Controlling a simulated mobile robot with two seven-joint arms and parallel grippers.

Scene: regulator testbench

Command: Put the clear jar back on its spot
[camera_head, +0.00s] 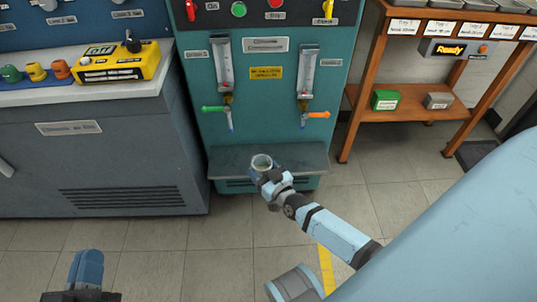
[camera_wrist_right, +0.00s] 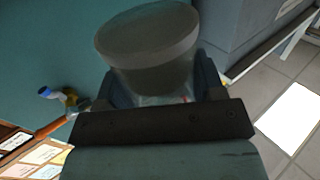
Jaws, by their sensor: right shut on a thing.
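The clear jar (camera_head: 262,161) is a small round see-through vessel with a pale rim. It is in front of the teal test bench, over its low shelf (camera_head: 228,160). My right gripper (camera_head: 268,177) is shut on it. In the right wrist view the jar (camera_wrist_right: 150,50) looks grey and wide, tilted in the picture, between the two fingers of my gripper (camera_wrist_right: 165,92). I cannot tell whether the jar touches the shelf. My left gripper (camera_head: 88,268) is low at the left, apart from everything; its finger gap cannot be made out.
Above the shelf, a green-handled tap (camera_head: 214,108) and an orange-handled tap (camera_head: 316,114) hang under two flow tubes. A grey cabinet (camera_head: 100,170) with a yellow device (camera_head: 112,63) stands left. A wooden rack (camera_head: 357,110) stands right. The floor between is clear.

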